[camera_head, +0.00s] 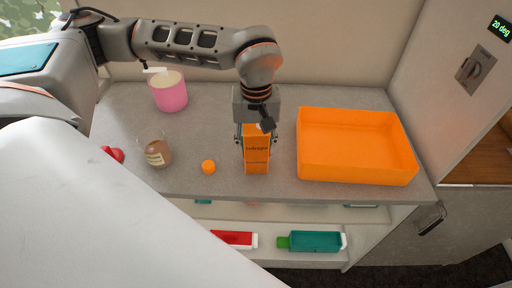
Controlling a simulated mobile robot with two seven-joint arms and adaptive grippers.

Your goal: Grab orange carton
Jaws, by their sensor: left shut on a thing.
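The orange carton (257,158) stands upright near the front edge of the grey counter, with dark lettering on its front. My left gripper (257,138) reaches down over its top from above and is shut on it, with a finger on each side. The gripper hides most of the carton's top. I cannot tell whether the carton's base touches the counter. My right gripper is not in view.
An orange tray (398,176) sits close to the right of the carton. A small orange ball (208,166), a brown-filled glass jar (156,154) and a pink container (171,98) stand to the left. Bottles, including a teal one (314,241), lie on the shelf below.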

